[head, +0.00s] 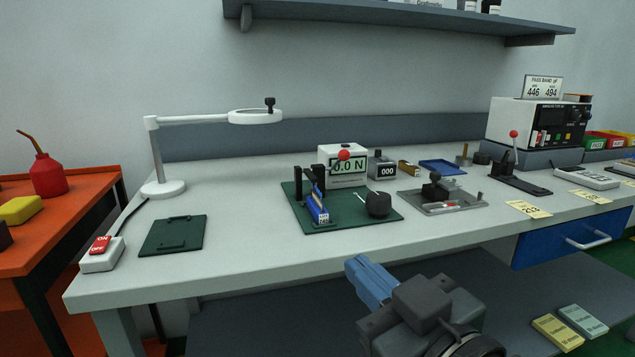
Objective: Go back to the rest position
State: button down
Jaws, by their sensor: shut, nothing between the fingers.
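My gripper (371,283) is at the lower middle of the head view, in front of the bench's front edge. Its blue fingers are together with nothing between them, and they point up and to the left. The grey workbench (240,255) lies behind it. My gripper is apart from all of these.
A white magnifier lamp (163,187), a switch box (101,254) and a dark green plate (173,234) stand on the left. A grey fixture (441,197) and a lever press (519,181) stand to the right. A blue drawer (566,240) and a lower shelf (270,325) are near my arm.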

jog(key=s+d+f+m+h, duration=0.35)
jog(key=s+f, duration=0.25)
jog(key=s, duration=0.2)
jog(key=s+d+f+m+h, duration=0.2)
jog(key=s+d+f, duration=0.3)
jog(key=s+f, duration=0.3)
jog(key=s+d+f+m+h, duration=0.2)
jog(key=s+d+f, duration=0.25)
jog(key=s, duration=0.45)
jog(key=s+d+g, duration=0.1)
jog(key=s+d, duration=0.2)
jog(key=s, duration=0.6)
notch_tip(320, 180, up, 13)
jog(key=p, duration=1.3)
jog(key=shift+d, duration=0.15)
